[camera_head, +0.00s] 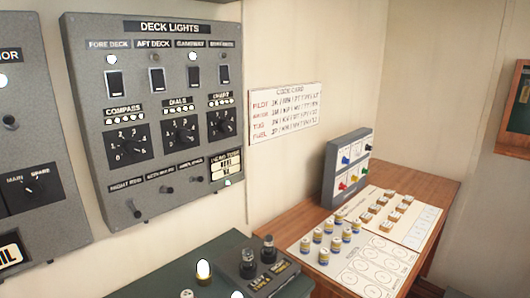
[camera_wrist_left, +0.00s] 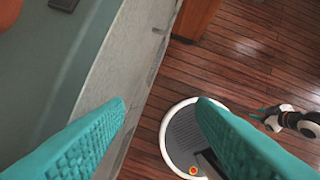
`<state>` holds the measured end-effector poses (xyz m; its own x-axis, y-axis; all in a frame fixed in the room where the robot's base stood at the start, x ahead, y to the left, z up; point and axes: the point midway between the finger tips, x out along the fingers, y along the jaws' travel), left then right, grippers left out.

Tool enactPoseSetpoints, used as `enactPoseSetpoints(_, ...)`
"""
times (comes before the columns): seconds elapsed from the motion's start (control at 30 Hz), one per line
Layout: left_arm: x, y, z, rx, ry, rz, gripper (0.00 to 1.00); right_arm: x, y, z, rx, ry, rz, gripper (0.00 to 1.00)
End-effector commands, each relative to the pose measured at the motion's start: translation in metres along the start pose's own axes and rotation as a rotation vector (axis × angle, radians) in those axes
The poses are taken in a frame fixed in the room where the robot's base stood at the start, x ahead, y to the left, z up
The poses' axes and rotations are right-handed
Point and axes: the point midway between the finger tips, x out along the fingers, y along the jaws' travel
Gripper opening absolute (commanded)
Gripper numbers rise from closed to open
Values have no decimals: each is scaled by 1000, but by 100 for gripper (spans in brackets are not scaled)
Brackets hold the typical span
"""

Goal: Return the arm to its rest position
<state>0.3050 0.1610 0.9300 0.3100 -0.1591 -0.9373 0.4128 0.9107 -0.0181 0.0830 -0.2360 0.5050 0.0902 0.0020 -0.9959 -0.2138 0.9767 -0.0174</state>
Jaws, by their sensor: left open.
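My left gripper (camera_wrist_left: 162,112) shows only in the left wrist view. Its two teal fingers are spread wide apart with nothing between them. It hangs in the air beside the edge of a grey-green console (camera_wrist_left: 62,50), above the wooden floor. No arm or gripper of mine shows in the head view. In the left wrist view, a round grey base with a white rim (camera_wrist_left: 178,152), which looks like mine, lies below.
The head view shows a grey deck lights panel (camera_head: 160,110) on the wall and a dark green console (camera_head: 215,270) below it. A wooden desk (camera_head: 425,185) at right bears cards, small cylinders and a grey switch box (camera_head: 345,170). Open wooden floor (camera_wrist_left: 250,60) lies beside the console.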

Motion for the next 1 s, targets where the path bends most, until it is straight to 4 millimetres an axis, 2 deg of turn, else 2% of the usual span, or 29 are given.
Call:
enactPoseSetpoints(0.03, -3, 3, -13, -48, 12, 20, 51, 0, 0, 0, 0, 0, 0, 36)
enactPoseSetpoints(0.27, -19, 23, -57, -229, 50, 132, 51, 0, 0, 0, 0, 0, 0, 36)
enactPoseSetpoints(0.3, -13, 25, -59, -239, 55, 138, 51, 1, 0, 0, 0, 0, 0, 36)
enactPoseSetpoints(0.53, 45, 28, -66, -230, 76, 128, 51, 2, 0, -1, 1, 1, 0, 36)
enactPoseSetpoints(0.77, 112, 30, -87, -226, 104, 118, 51, 4, 1, 0, 1, 0, 1, 36)
enactPoseSetpoints(0.87, 153, 29, -106, -224, 123, 113, 51, 6, 2, 0, 2, 0, 2, 36)
enactPoseSetpoints(1.0, 220, 24, -151, -220, 158, 104, 51, 9, 2, 0, 2, -1, 2, 36)
